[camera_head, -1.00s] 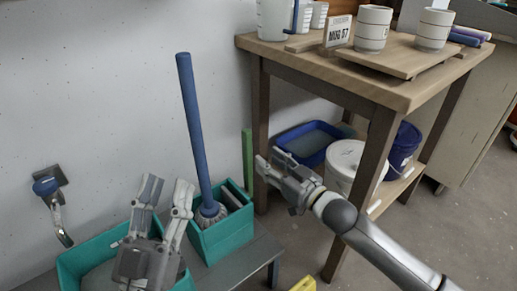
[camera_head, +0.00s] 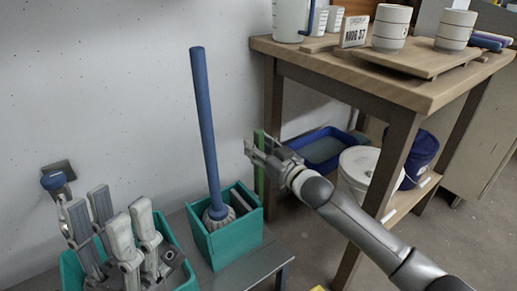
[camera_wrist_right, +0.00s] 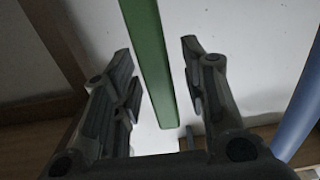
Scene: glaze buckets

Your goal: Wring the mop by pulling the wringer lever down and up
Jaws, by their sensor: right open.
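The mop has a blue handle (camera_head: 206,135) and stands nearly upright, its head (camera_head: 218,215) in a teal bucket (camera_head: 230,240). A green wringer lever (camera_head: 259,165) rises at the bucket's right side. In the right wrist view the lever (camera_wrist_right: 150,60) runs as a long green bar between my finger pads, with gaps on both sides. My right gripper (camera_head: 257,152) is open at the lever's upper part and does not grip it. My left gripper (camera_head: 109,215) is at the lower left over a second teal tub, fingers up and spread, with nothing seen between them.
The second teal tub (camera_head: 186,263) stands left of the mop bucket. A wooden table (camera_head: 340,68) with cups and a sign is at the right; its lower shelf holds a blue basin (camera_head: 322,150) and a white bucket (camera_head: 358,172). A wall tap (camera_head: 55,181) is at the left.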

